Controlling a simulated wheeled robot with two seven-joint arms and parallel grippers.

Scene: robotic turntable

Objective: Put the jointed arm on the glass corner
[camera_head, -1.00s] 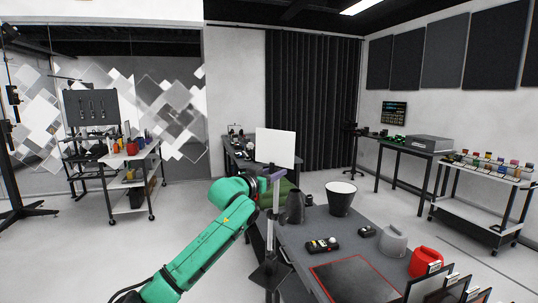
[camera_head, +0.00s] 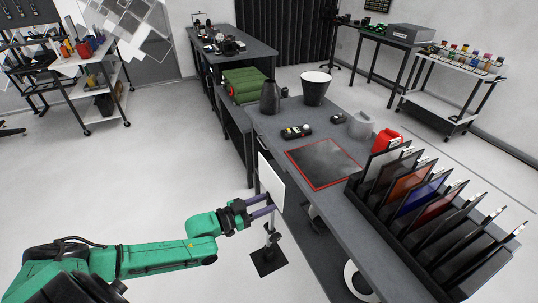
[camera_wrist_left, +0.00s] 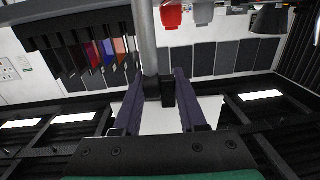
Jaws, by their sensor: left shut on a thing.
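My left gripper (camera_head: 262,207) is shut on a jointed arm, a stand with a thin grey pole (camera_head: 271,238), a dark clamp and a black square foot (camera_head: 268,262). A white panel (camera_head: 271,184) is at its top. The stand hangs roughly upright at the near left side of the long table. In the left wrist view the pole (camera_wrist_left: 148,38) and dark clamp (camera_wrist_left: 160,90) lie between the purple fingers. A smoky dark square with a red border (camera_head: 323,163), perhaps the glass, lies flat on the table, farther away and apart from the stand. My right gripper is out of view.
The grey table (camera_head: 272,132) carries a black bottle (camera_head: 270,97), a black-and-white bucket (camera_head: 316,88), a small black device (camera_head: 297,132), a grey jug (camera_head: 361,126) and a red container (camera_head: 386,140). A black rack (camera_head: 424,262) of coloured panels fills the near right.

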